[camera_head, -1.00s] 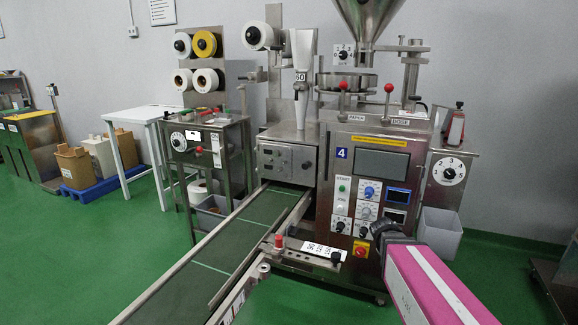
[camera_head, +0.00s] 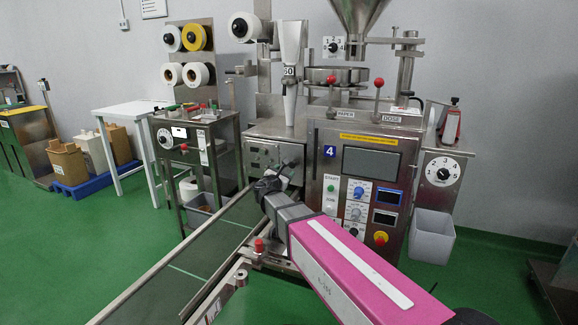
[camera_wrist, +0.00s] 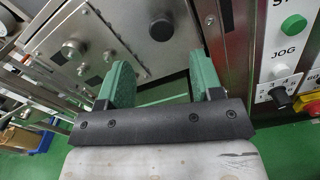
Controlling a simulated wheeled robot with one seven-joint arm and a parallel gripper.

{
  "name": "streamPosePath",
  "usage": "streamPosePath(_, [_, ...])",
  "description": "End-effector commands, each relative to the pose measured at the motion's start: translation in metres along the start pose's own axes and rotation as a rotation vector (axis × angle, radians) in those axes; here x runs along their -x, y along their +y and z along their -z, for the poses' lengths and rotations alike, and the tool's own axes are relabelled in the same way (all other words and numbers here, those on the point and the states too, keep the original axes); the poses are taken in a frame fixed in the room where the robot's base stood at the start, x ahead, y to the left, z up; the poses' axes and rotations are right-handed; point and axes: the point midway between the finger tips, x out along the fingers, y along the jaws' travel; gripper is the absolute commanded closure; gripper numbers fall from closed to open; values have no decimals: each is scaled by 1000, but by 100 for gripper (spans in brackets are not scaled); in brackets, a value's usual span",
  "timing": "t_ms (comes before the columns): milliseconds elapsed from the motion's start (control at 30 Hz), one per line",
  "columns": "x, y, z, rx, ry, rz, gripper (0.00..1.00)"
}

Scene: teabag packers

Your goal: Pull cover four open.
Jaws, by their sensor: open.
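The machine marked with a blue 4 (camera_head: 329,152) stands at centre right in the head view. On its left side is a steel front cover (camera_head: 262,153), lying flush with its box. In the wrist view the steel cover (camera_wrist: 140,62) carries a dark round knob (camera_wrist: 160,27) at the top. My gripper (camera_head: 268,186) is in front of this cover in the head view, hiding its lower right part. In the wrist view my gripper (camera_wrist: 164,78) has its two green fingers apart with nothing between them. The knob lies beyond the fingertips, apart from them.
A green conveyor belt (camera_head: 205,248) runs out below the cover toward the lower left. A bracket with a red knob (camera_head: 259,245) stands below my arm. A roll stand (camera_head: 195,135) is to the left.

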Motion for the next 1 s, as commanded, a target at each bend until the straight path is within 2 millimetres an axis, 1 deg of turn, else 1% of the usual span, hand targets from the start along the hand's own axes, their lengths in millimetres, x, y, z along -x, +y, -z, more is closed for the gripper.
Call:
streamPosePath(33, [-11,1,1,-1,-1,2,40])
streamPosePath(300, [-59,1,1,-4,0,2,40])
streamPosePath(400, [-74,0,1,-4,0,3,40])
streamPosePath(500, [-83,0,1,-4,1,2,40])
streamPosePath(700, [-92,0,0,-4,1,2,40])
streamPosePath(967, [-92,-1,0,-4,1,2,40])
streamPosePath(1000, [-92,-1,0,-4,1,2,53])
